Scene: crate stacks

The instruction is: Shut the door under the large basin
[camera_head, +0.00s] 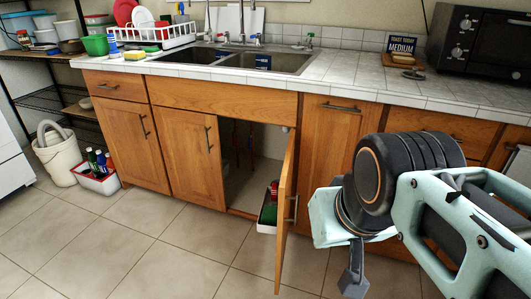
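The large basin (265,61) is a steel sink set in the tiled counter. Under it, the wooden door (284,218) stands open on the right side of the cabinet opening, swung out toward me and seen nearly edge-on. Its metal handle (293,208) is on the face turned right. The cabinet (240,160) is open inside, with pipes at the back. My arm fills the right foreground. My gripper (354,279) hangs low at its end, right of the door and apart from it in the picture; only a dark part shows, and its fingers cannot be made out.
A white caddy with bottles (267,221) sits at the cabinet opening, beside the door. The left door (189,155) is shut. A bucket (62,155) and another caddy (98,180) stand at far left. The tiled floor (150,250) in front is clear.

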